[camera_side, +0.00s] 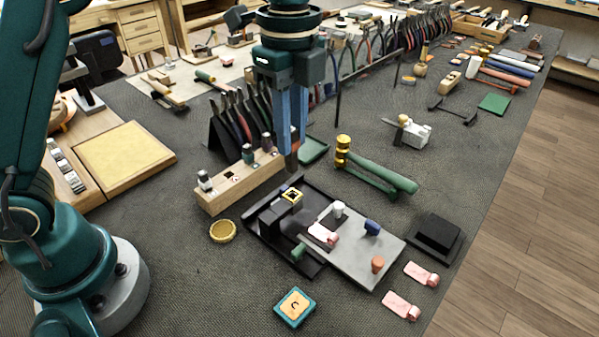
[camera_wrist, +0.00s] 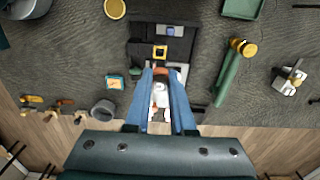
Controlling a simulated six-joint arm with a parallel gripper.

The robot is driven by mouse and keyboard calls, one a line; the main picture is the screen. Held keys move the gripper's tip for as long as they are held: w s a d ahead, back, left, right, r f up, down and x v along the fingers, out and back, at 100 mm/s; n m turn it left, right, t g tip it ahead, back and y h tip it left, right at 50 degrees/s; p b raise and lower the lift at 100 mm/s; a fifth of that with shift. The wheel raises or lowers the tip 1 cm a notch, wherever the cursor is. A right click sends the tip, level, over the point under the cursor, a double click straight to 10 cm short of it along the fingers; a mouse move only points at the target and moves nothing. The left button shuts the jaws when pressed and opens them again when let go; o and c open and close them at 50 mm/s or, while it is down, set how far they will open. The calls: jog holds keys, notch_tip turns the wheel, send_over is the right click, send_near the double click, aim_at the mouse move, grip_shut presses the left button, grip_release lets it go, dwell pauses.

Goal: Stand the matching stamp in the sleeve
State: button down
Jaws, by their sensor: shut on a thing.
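The sleeve is a small yellow-rimmed square socket (camera_side: 292,195) on the black fixture (camera_side: 275,210); it also shows in the wrist view (camera_wrist: 160,52). My gripper (camera_side: 291,150) points down above and behind the sleeve, its blue fingers shut on a stamp (camera_side: 291,162). The stamp's lower end looks dark and brownish, and hangs apart from the sleeve. Its stamping face cannot be read. Other stamps (camera_side: 205,181) stand in a wooden rack (camera_side: 240,185) left of the gripper, beside an empty slot. A teal-edged yellow tile (camera_side: 295,306) with a dark mark lies in front.
A grey plate (camera_side: 360,258) with coloured pegs and a pink tag adjoins the fixture. A green-handled hammer (camera_side: 375,175) lies to the right, a black block (camera_side: 436,235) beyond the plate. A yellow bowl (camera_side: 222,231) is left. Pliers (camera_side: 235,120) stand behind the rack. The front left mat is clear.

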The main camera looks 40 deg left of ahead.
aim_at(292, 170)
jog(key=shift+f, duration=1.95)
jog(key=shift+f, duration=2.75)
jog(key=c, duration=0.7)
grip_release()
jog(key=shift+r, duration=2.55)
jog(key=s+a+r+n+t, duration=0.45)
jog(key=s+r, duration=0.25)
jog(key=r, duration=0.2)
jog(key=s+a+f+n, duration=0.1)
jog(key=s+n, duration=0.1)
jog(key=n, duration=0.2)
jog(key=s+a+f+n, duration=0.1)
jog(key=s+f+n, duration=0.1)
jog(key=n, duration=0.3)
jog(key=s+a+f+n+t, duration=0.1)
jog(key=s+f+n, duration=0.1)
jog(key=s+n, duration=0.1)
jog(key=shift+s+n, duration=0.15)
jog(key=shift+n, duration=0.6)
